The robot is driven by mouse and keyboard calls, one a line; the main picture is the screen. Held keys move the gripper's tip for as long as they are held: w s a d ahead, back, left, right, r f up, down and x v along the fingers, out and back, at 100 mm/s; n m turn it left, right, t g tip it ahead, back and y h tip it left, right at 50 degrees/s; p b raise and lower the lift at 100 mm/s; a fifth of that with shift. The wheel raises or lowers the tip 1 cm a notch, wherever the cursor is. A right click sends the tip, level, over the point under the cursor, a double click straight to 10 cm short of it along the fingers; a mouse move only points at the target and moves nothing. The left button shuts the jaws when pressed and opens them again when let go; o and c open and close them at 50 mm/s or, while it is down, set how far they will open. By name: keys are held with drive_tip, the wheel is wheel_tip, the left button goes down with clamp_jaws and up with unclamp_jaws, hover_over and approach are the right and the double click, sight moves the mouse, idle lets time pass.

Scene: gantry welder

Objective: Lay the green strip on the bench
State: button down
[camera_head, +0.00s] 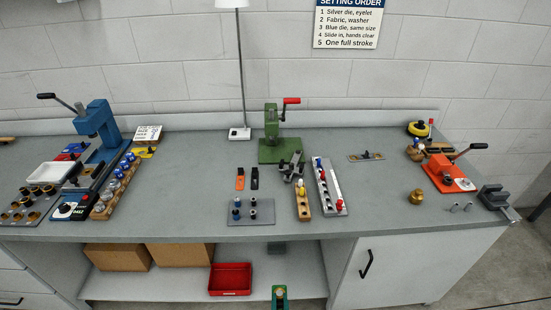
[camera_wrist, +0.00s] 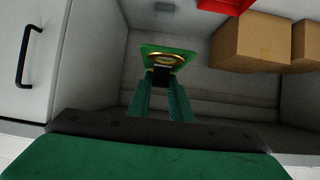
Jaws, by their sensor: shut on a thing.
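The green strip (camera_wrist: 150,48) shows in the wrist view as a small green piece with a gold ring on it. It sits at the tips of my gripper (camera_wrist: 162,72), whose two green fingers are shut on it. In the head view my gripper (camera_head: 280,299) is at the bottom edge, in front of the open shelf below the benchtop, and the strip there is too small to tell apart clearly. The grey bench (camera_head: 390,215) is above and behind my gripper, and the strip is apart from it.
A blue press (camera_head: 97,125), a green press (camera_head: 271,135) and an orange press (camera_head: 444,170) stand on the bench. A grey tray (camera_head: 251,214) with small dies lies at the front. Bare benchtop lies right of the rail (camera_head: 329,185). A red bin (camera_head: 230,279) and cardboard boxes (camera_head: 117,257) are below.

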sight(278, 307)
drive_tip(key=f, duration=0.1)
drive_tip(key=a+f, duration=0.1)
drive_tip(key=f, duration=0.2)
drive_tip(key=shift+a, duration=0.3)
drive_tip(key=shift+w+d+r, duration=0.1)
drive_tip(key=shift+d+r, duration=0.05)
drive_tip(key=shift+r, duration=0.1)
drive_tip(key=shift+d, duration=0.25)
